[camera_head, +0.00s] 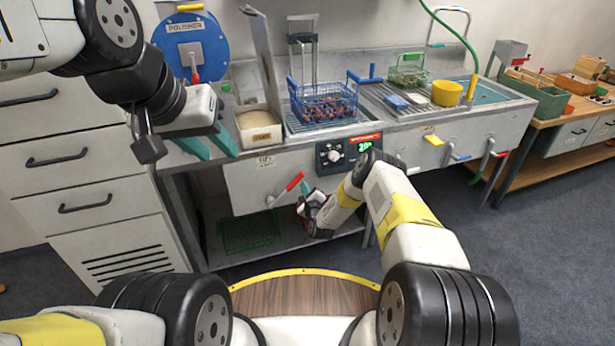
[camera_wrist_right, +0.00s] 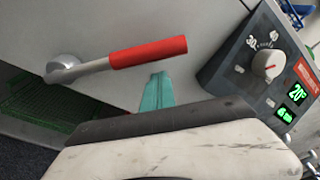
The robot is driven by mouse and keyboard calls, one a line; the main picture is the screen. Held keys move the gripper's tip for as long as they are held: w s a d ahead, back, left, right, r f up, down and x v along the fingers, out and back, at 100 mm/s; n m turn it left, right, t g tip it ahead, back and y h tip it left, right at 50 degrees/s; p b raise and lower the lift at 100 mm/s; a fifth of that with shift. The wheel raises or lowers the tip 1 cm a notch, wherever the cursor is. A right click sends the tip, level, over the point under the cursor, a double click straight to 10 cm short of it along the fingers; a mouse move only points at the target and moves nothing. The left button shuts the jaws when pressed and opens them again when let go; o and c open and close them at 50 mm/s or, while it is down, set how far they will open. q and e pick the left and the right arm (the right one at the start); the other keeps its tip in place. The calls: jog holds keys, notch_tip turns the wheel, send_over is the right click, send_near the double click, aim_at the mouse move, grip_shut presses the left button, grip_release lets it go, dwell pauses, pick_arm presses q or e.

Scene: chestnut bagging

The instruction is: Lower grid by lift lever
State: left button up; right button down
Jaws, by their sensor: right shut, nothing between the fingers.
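The lift lever, a metal arm with a red handle (camera_head: 293,182), sticks out from the front of the sink unit and slants up to the right. Its red handle (camera_wrist_right: 148,52) is also in the right wrist view. My right gripper (camera_head: 303,192) is shut and empty; its teal fingertips (camera_wrist_right: 158,91) are close to the handle, just below it in the wrist view. I cannot tell whether they touch. The wire grid (camera_head: 300,126) lies at the top of the basin under a blue basket (camera_head: 322,104) of chestnuts.
A control panel (camera_head: 348,151) with a dial and green display sits right of the lever. A bin of pale grains (camera_head: 259,126) stands left of the basket. A green basket (camera_head: 408,75) and yellow bowl (camera_head: 447,93) stand to the right. A green crate (camera_head: 249,233) is underneath.

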jog(key=shift+s+a+r, duration=0.35)
jog(key=shift+a+r, duration=0.2)
jog(key=shift+r, duration=0.1)
jog(key=shift+a+r, duration=0.1)
jog(key=shift+r, duration=0.05)
